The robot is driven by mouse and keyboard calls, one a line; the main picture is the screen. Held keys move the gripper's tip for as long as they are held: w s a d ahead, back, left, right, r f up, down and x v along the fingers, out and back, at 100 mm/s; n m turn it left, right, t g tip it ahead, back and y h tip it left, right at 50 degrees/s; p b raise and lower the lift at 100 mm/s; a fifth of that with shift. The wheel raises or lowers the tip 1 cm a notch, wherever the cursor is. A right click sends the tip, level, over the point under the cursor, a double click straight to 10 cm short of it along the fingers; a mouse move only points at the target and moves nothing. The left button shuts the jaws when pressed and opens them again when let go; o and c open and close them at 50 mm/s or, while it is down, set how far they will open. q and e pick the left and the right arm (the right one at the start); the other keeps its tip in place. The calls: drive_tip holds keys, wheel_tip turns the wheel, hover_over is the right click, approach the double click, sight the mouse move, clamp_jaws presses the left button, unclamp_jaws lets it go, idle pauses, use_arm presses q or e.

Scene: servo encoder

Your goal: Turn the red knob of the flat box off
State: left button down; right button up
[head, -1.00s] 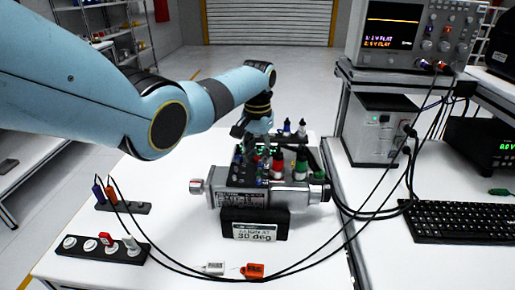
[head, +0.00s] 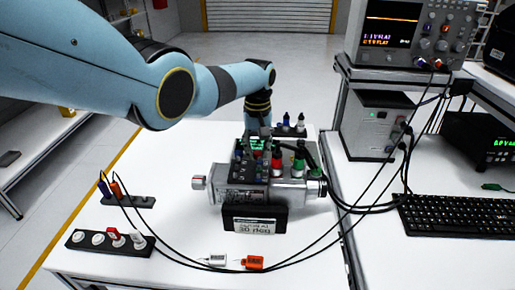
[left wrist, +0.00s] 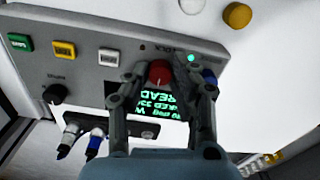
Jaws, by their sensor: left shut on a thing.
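The red knob (left wrist: 160,72) is on the panel of the flat box (left wrist: 90,75) in the left wrist view. My left gripper (left wrist: 166,80) is shut on it, with a finger on either side. A lit green lamp (left wrist: 191,58) is beside the knob. The box's dark display (left wrist: 140,110) shows green text, partly covered by my fingers. In the head view my left gripper (head: 258,130) reaches down behind the servo unit (head: 260,190); the knob is hidden there. My right gripper is in neither view.
Several coloured buttons (left wrist: 63,50) and a small black knob (left wrist: 55,93) share the panel. A keyboard (head: 458,215) is at the right.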

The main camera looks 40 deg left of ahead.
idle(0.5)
use_arm(q)
drive_tip(key=c, duration=1.1)
unclamp_jaws()
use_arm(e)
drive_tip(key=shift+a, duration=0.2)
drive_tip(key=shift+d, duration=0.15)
